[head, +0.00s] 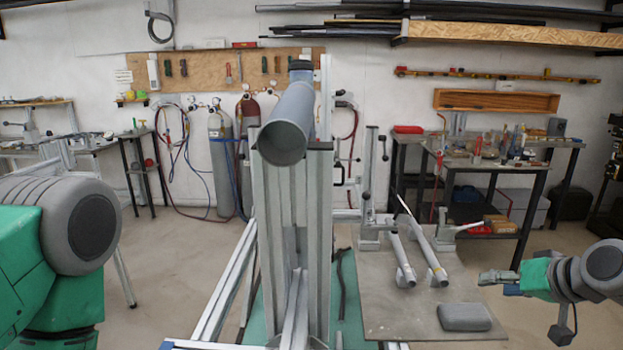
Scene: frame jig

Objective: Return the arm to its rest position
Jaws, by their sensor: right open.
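My right arm (565,277) comes in from the right edge, green and grey. Its gripper (492,279) points left beside the right edge of the grey metal table plate (390,310). The gripper is open and nothing shows between its fingers. My left arm (60,240) fills the left edge with a large green and grey link close to the camera. Its gripper is out of the picture.
A metal frame jig (290,200) stands in the middle with a grey tube (290,120) on top. Two tubes (402,262) and a grey block (464,317) lie on the plate. A workbench (500,160) and gas cylinders (221,160) stand behind.

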